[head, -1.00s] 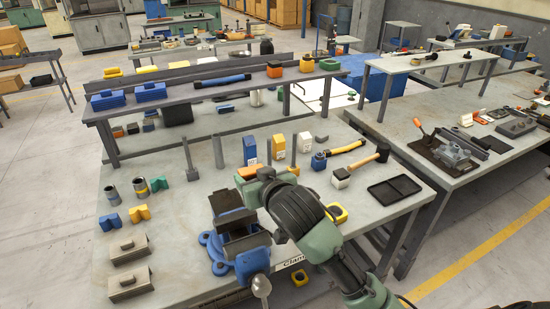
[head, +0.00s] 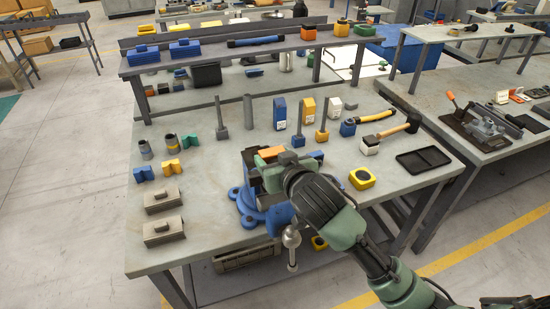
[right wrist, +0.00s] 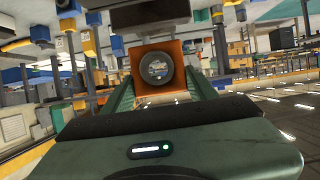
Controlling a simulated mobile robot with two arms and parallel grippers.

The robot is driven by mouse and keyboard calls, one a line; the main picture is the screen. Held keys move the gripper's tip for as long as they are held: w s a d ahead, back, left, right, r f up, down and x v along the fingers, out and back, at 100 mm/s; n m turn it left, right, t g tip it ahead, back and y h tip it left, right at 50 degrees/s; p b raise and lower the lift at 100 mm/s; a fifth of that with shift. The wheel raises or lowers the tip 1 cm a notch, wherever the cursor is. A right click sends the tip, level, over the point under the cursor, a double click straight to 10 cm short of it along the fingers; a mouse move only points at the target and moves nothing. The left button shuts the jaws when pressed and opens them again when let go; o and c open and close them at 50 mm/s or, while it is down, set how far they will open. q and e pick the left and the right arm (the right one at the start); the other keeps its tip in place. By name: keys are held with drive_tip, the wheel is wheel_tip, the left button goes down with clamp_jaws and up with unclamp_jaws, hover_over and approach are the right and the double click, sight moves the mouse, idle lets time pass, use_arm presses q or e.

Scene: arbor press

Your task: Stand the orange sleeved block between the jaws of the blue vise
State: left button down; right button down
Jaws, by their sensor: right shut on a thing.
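The orange sleeved block (head: 270,153) is held by my right gripper (head: 268,161) at the top of the blue vise (head: 248,206). In the right wrist view the block (right wrist: 178,51) sits between the two green fingers, with a dark round sleeve end facing the camera. The gripper and wrist cover much of the vise jaws in the head view. I cannot tell whether the block touches the jaws or is fully between them. My left gripper is not in view.
Two grey stepped blocks (head: 163,231) lie left of the vise on the workbench (head: 215,240). A yellow block with a round dark top (head: 362,178) and a black tray (head: 423,159) lie to the right. Upright posts, bottles and a hammer (head: 391,132) stand or lie behind.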

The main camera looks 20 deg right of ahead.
wheel_tip(320, 180, down, 2)
drive_tip(key=shift+d+f+b, duration=0.1)
drive_tip(key=shift+b, duration=0.7)
drive_tip(key=shift+f, duration=0.35)
wheel_tip(320, 180, down, 3)
drive_tip(key=shift+f+b, duration=0.1)
drive_tip(key=shift+b, duration=0.85)
drive_tip(key=shift+f+b, duration=0.4)
drive_tip(key=shift+f, duration=0.4)
drive_tip(key=shift+f, duration=0.45)
